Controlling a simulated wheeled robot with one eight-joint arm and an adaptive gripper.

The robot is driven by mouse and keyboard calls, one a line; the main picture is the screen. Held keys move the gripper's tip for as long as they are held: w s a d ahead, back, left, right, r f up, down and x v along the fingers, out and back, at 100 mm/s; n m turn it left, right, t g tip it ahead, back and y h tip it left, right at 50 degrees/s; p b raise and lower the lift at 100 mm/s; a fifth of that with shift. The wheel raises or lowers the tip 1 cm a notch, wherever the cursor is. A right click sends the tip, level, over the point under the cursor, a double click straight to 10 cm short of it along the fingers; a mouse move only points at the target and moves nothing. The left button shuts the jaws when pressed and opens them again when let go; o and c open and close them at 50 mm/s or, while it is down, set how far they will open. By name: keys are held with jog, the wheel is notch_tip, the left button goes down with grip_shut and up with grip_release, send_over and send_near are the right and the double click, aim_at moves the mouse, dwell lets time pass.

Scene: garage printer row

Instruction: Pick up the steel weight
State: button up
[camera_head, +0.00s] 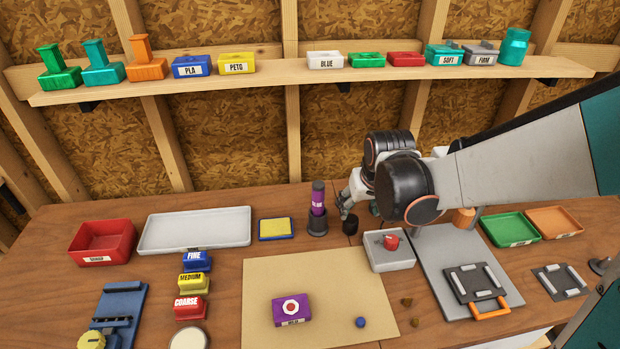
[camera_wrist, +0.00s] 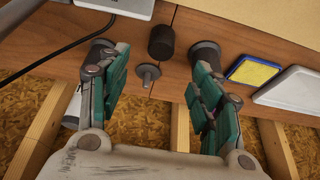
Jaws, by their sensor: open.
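A small grey metal piece with a round disc and a short knob, which looks like the steel weight (camera_wrist: 148,74), is on the wooden bench in the wrist view. It lies between my fingers as seen there, beside a dark cylinder (camera_wrist: 162,41). My gripper (camera_wrist: 156,66) is open and empty, with its teal-padded fingers spread wide. In the head view my gripper (camera_head: 354,205) hangs over the back of the bench, beside the dark cylinder (camera_head: 350,225). The grey piece is not visible there, apparently hidden behind my gripper.
A purple bottle in a dark holder (camera_head: 317,225) stands close left of my gripper. A similar grey knobbed piece (camera_head: 600,266) is at the far right. The shelf (camera_head: 300,81) runs along the back wall.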

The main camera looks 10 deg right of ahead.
aim_at(352, 220)
jog(key=b+x, duration=0.4)
jog(key=x, duration=0.8)
jog(key=shift+w+a, duration=0.1)
grip_shut()
